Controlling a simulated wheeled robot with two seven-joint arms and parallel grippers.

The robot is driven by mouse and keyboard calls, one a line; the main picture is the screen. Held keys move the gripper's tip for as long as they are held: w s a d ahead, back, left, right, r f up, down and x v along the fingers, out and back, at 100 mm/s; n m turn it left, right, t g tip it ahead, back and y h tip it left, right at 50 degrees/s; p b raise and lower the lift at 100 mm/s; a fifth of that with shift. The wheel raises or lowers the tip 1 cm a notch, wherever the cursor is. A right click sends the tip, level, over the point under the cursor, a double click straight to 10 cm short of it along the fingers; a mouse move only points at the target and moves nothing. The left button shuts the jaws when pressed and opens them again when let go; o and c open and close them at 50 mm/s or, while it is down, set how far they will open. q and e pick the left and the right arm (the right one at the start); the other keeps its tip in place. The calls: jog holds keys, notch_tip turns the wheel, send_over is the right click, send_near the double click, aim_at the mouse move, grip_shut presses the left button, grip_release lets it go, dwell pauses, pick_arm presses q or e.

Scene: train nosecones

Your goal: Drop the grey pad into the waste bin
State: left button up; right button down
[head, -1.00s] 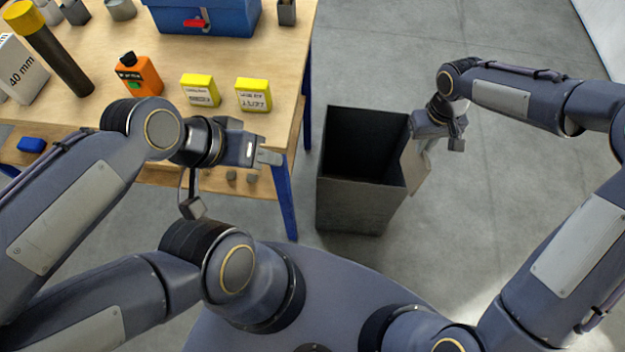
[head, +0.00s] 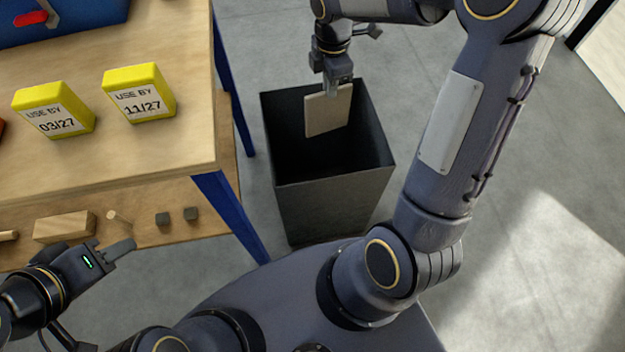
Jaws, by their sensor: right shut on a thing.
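The pad (head: 328,112) is a thin, flat, square piece that looks beige-grey. It hangs upright in the head view, gripped at its upper edge by my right gripper (head: 335,88), which is shut on it. The dark grey waste bin (head: 330,205) stands open-topped on the floor beside the bench. The pad is over the bin's opening, towards the back, and shows against its dark inside. How far it reaches below the rim is hard to tell. My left gripper (head: 120,250) is at the lower left, near the bench's lower shelf; its finger gap is not clear.
Two yellow-topped use-by blocks (head: 140,95) stand on the wooden bench (head: 180,150) at left, with a blue box (head: 85,18) behind. The lower shelf (head: 215,225) holds small wooden and grey pieces. A blue bench leg (head: 230,215) is close to the bin. Floor right of the bin is clear.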

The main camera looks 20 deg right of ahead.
jog(key=shift+d+f+b, duration=0.3)
jog(key=shift+d+f, duration=0.05)
jog(key=shift+f, duration=0.1)
notch_tip(320, 180, down, 6)
jog(key=b, duration=0.5)
jog(key=shift+r, duration=0.25)
jog(key=c, duration=1.4)
grip_release()
jog(key=shift+c, duration=0.2)
notch_tip(320, 180, up, 8)
jog(key=p, duration=0.2)
jog(key=shift+p, duration=0.35)
